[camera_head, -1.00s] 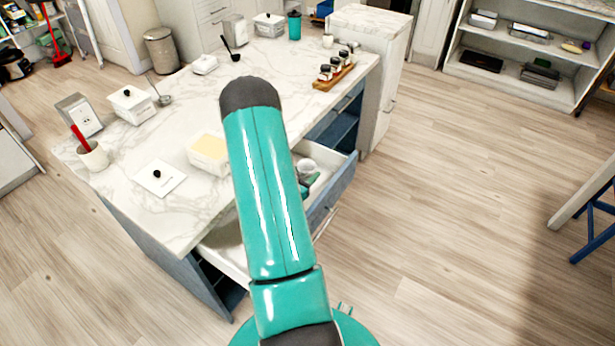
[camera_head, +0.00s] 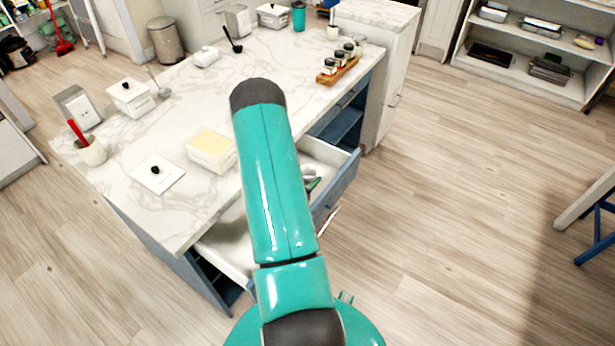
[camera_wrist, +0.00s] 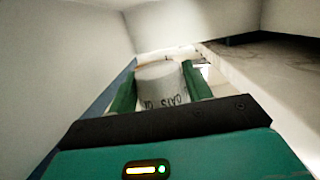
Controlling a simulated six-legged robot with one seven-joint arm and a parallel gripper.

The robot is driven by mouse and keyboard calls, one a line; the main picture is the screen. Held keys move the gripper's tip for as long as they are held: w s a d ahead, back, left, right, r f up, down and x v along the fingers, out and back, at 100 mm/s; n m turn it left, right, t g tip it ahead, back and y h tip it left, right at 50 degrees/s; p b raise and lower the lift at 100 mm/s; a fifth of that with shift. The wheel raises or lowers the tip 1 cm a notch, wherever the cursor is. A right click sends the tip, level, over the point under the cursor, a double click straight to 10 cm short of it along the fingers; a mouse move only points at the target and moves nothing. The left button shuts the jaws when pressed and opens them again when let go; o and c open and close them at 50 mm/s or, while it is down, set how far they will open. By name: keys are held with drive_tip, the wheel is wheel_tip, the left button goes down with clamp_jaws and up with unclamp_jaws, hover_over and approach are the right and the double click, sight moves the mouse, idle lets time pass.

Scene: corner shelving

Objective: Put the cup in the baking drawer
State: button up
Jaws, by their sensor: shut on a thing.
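The white cup (camera_wrist: 160,85), with dark lettering, sits between the two green fingers of my gripper (camera_wrist: 158,74) in the wrist view. The gripper is shut on it, and the cup is inside the white-walled space of the open drawer (camera_head: 338,184). In the head view my arm hides most of the drawer's middle; only a small part of the gripper (camera_head: 313,183) shows, and the cup is barely visible. I cannot tell whether the cup touches the drawer floor.
The drawer hangs open under the marble island counter (camera_head: 185,110). On the counter are a butter container (camera_head: 211,152), a mug with a red utensil (camera_head: 90,150) and a wooden spice rack (camera_head: 337,72). The floor to the right is clear up to a blue-legged stool (camera_head: 598,235).

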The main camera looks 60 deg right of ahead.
drive_tip(key=shift+f, duration=0.35)
drive_tip(key=shift+f, duration=0.2)
drive_tip(key=o, duration=1)
drive_tip(key=shift+o, duration=0.2)
drive_tip(key=shift+r, duration=0.5)
drive_tip(key=v, duration=1.2)
drive_tip(key=shift+r, duration=0.1)
